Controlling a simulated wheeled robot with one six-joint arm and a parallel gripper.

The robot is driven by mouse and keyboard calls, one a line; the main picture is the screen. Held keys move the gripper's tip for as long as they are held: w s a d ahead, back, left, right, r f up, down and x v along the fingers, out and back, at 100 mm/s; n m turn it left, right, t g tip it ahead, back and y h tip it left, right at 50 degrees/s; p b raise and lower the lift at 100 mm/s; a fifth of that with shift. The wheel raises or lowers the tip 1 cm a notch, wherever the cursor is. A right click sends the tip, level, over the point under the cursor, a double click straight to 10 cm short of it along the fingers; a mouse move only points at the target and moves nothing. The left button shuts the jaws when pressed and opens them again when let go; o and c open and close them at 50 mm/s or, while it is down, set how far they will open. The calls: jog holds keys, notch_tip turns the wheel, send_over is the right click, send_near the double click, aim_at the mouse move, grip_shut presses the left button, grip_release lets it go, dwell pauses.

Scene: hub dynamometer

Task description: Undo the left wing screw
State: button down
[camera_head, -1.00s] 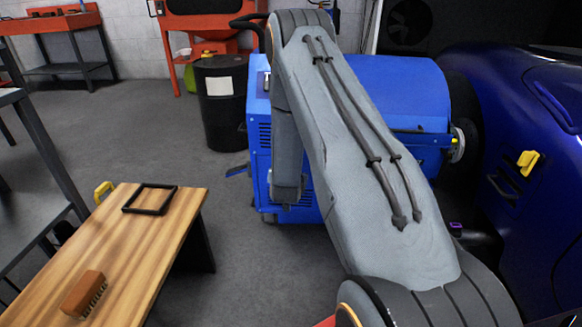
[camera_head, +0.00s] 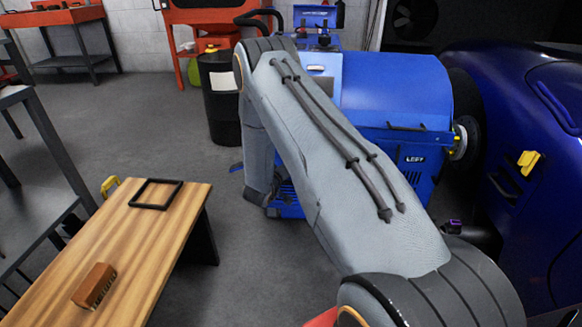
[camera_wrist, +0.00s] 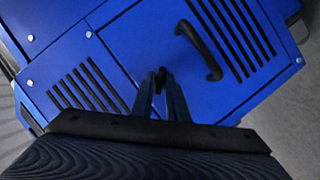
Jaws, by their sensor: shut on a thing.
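In the wrist view, the two fingers of my gripper (camera_wrist: 160,80) are nearly together against the blue machine's front. A small dark piece between the fingertips looks like the left wing screw (camera_wrist: 160,77). The fingers hide most of it, so its shape and how far it is turned cannot be told. It sits by the edge of a blue panel (camera_wrist: 140,35) with a black handle (camera_wrist: 200,50) and vent slots. In the head view my arm covers much of the blue machine (camera_head: 400,85), and my gripper and the screw are hidden.
A wooden bench (camera_head: 140,250) at left carries a brush (camera_head: 95,286) and a black frame (camera_head: 156,194). A black drum (camera_head: 220,100) stands behind. A dark blue car (camera_head: 530,110) is close on the right. Grey floor is open between the bench and the machine.

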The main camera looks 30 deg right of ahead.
jog(key=n, duration=0.1)
jog(key=n+h, duration=0.1)
jog(key=shift+s+d+f+n+h+b, duration=0.1)
jog(key=shift+s+f+n+h+b, duration=0.05)
jog(key=shift+f+n+h+b, duration=0.2)
jog(key=shift+n+h+b, duration=0.25)
jog(key=shift+n+b, duration=0.05)
jog(key=shift+n, duration=0.45)
jog(key=shift+r, duration=0.1)
dwell(0.3)
jog(key=c, duration=1.9)
grip_release()
jog(key=f+p+v, duration=0.1)
jog(key=p+v, duration=0.1)
jog(key=v, duration=0.5)
jog(key=shift+a+r, duration=0.4)
jog(key=shift+r, duration=0.15)
